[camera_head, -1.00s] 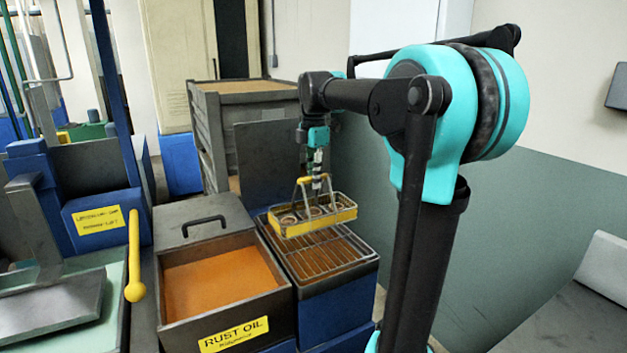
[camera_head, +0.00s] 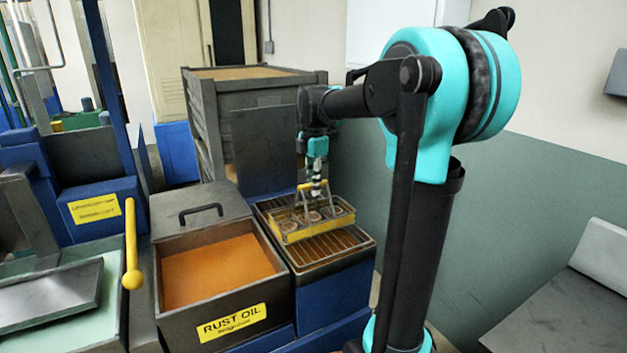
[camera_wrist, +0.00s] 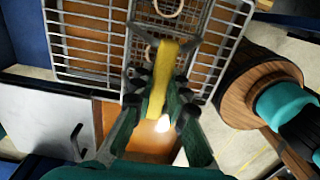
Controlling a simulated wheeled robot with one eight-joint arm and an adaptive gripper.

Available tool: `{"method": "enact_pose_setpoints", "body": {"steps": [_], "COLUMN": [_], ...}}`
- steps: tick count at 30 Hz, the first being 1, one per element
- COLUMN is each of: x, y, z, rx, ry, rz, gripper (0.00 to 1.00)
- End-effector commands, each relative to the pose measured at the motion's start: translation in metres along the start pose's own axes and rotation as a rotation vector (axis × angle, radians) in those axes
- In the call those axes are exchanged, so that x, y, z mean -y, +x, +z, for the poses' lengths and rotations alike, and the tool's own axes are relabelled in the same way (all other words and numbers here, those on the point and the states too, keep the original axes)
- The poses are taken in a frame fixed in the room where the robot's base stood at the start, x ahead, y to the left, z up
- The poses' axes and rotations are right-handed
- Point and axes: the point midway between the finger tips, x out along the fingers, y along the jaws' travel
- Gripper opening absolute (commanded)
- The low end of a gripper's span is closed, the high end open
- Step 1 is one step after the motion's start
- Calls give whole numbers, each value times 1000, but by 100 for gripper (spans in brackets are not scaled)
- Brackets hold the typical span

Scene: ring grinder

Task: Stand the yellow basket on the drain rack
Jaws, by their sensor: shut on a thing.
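The yellow basket (camera_head: 318,229) is a small open wire tray with yellow sides and several rings in it. It is upright and over the drain rack (camera_head: 335,249), a wire grid on top of a blue bin. I cannot tell whether its base touches the grid or sits just above it. My gripper (camera_head: 316,184) is above the basket, shut on its raised yellow handle. In the wrist view the handle (camera_wrist: 164,70) runs between the fingers of my gripper (camera_wrist: 160,90), with the rack bars (camera_wrist: 85,42) behind. The basket's underside is hidden.
Left of the rack is the open rust oil tank (camera_head: 232,325) with orange liquid and a raised lid edge behind. A dark upright panel (camera_head: 263,150) and a grey crate (camera_head: 255,88) stand behind the rack.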

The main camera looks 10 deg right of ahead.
Motion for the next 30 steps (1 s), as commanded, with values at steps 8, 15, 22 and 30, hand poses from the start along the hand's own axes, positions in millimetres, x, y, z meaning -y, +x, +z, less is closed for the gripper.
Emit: {"method": "enact_pose_setpoints", "body": {"steps": [8,15,22,30], "x": [0,0,0,0], "y": [2,2,2,-12], "z": [0,0,0,0], "rx": [0,0,0,0], "ry": [0,0,0,0], "rz": [0,0,0,0], "gripper": [0,34,38,38]}}
